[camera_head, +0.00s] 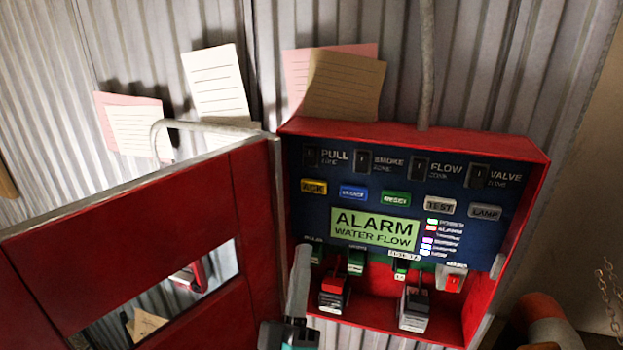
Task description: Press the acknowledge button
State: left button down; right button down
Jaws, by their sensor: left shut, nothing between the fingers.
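The red alarm panel (541,185) hangs on the corrugated wall with its door open to the left. A row of buttons crosses its dark blue face: a yellow one (314,187) at the left, then blue (353,193), green (395,199), and the grey test (440,205) and lamp (485,212) buttons. The yellow label is too small to read surely; I cannot confirm which is acknowledge. My left gripper (299,272) is shut and empty, in front of the panel's lower left, below the yellow button in the picture. My right gripper is not in view.
The red door (130,235) with a window stands left of my gripper. A lit green display (375,229) reads "ALARM WATER FLOW". An orange and white object (541,308) is at lower right.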

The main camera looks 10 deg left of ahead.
aim_at(314, 186)
pick_arm(q)
jog(key=r, duration=0.1)
jog(key=a+r+n+y, duration=0.1)
jog(key=r, duration=0.1)
jog(key=r+n+y, duration=0.1)
jog(key=shift+s+a+r+t, duration=0.2)
jog(key=shift+s+a+t, duration=0.05)
jog(key=shift+s+t, duration=0.15)
jog(key=shift+w, duration=0.1)
jog(key=shift+w+d+b, duration=0.2)
jog(key=shift+w+b, duration=1.05)
jog(key=shift+w, duration=3.1)
jog(key=shift+w, duration=0.45)
